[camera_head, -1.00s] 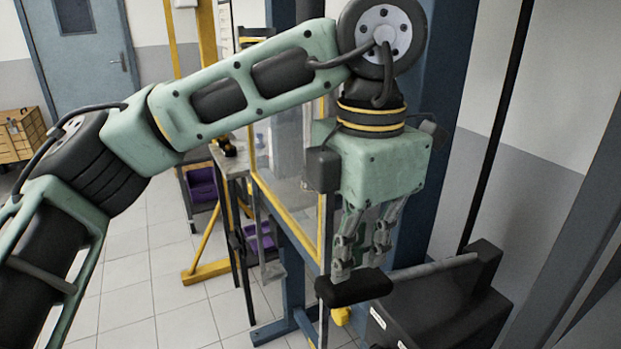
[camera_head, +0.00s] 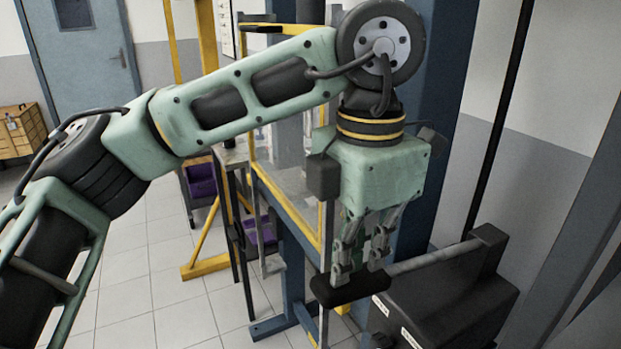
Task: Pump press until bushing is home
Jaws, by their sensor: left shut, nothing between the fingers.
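My left gripper (camera_head: 358,277) points straight down from the pale green arm and is shut with nothing held between its fingers. Its fingertips meet the top of a black rounded handle grip (camera_head: 350,291); whether they press on it I cannot tell. A grey lever bar (camera_head: 435,257) runs from beside the grip to a black pump box (camera_head: 450,305) at the lower right. The blue press frame (camera_head: 432,120) stands behind the gripper. The bushing is not visible. My right gripper is out of view.
A yellow-framed clear guard (camera_head: 287,205) stands just left of the gripper. Behind it are a small bench (camera_head: 232,155) and purple bins (camera_head: 262,235). A blue upright (camera_head: 590,190) stands at the right. The tiled floor (camera_head: 150,280) at left is open.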

